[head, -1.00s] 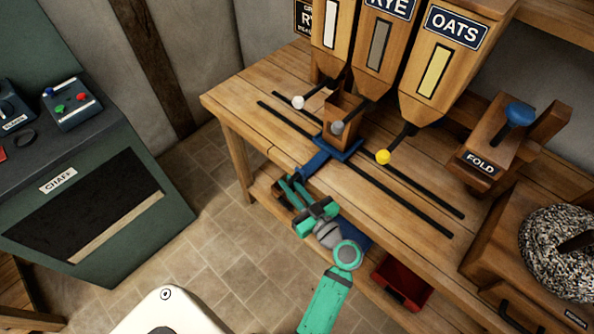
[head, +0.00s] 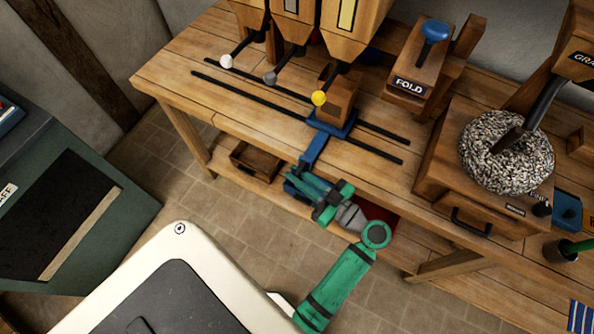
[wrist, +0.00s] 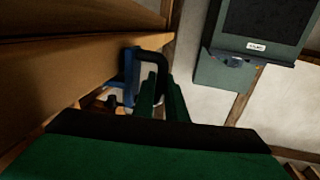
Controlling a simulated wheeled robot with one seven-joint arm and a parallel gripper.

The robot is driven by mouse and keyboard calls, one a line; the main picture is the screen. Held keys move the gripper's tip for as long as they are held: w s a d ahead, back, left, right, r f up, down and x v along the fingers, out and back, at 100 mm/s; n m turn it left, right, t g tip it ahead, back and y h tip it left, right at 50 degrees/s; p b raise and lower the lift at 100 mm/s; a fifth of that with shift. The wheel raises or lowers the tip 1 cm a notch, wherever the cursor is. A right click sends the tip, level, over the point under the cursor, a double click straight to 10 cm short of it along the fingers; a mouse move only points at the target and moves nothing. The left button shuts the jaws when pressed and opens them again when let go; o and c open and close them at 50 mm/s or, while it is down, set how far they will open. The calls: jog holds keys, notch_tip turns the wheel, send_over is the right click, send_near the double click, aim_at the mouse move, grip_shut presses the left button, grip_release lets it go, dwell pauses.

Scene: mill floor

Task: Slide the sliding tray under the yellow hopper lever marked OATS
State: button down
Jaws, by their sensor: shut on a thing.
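The sliding tray (head: 331,123) is a blue plate carrying a wooden box (head: 341,92), set across two dark rails on the bench. In the head view the box stands close by the yellow lever knob (head: 319,98), below the right-hand hopper (head: 351,24) and slightly right of the knob. The hopper's OATS label is out of frame. A blue arm (head: 314,150) runs from the tray over the bench's front edge. My gripper (head: 304,184) is shut on the tray's blue handle, which shows in the wrist view (wrist: 129,68); the fingers partly hide the grip.
White (head: 227,62) and grey (head: 270,78) lever knobs hang to the left. The rails (head: 375,151) continue to the right. A wooden bin (head: 256,162) sits on the lower shelf.

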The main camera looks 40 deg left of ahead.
jog(key=shift+d, duration=0.1)
jog(key=c, duration=2.1)
grip_release()
jog(key=d, duration=1)
jog(key=shift+w+d, duration=0.25)
jog(key=shift+d, duration=0.15)
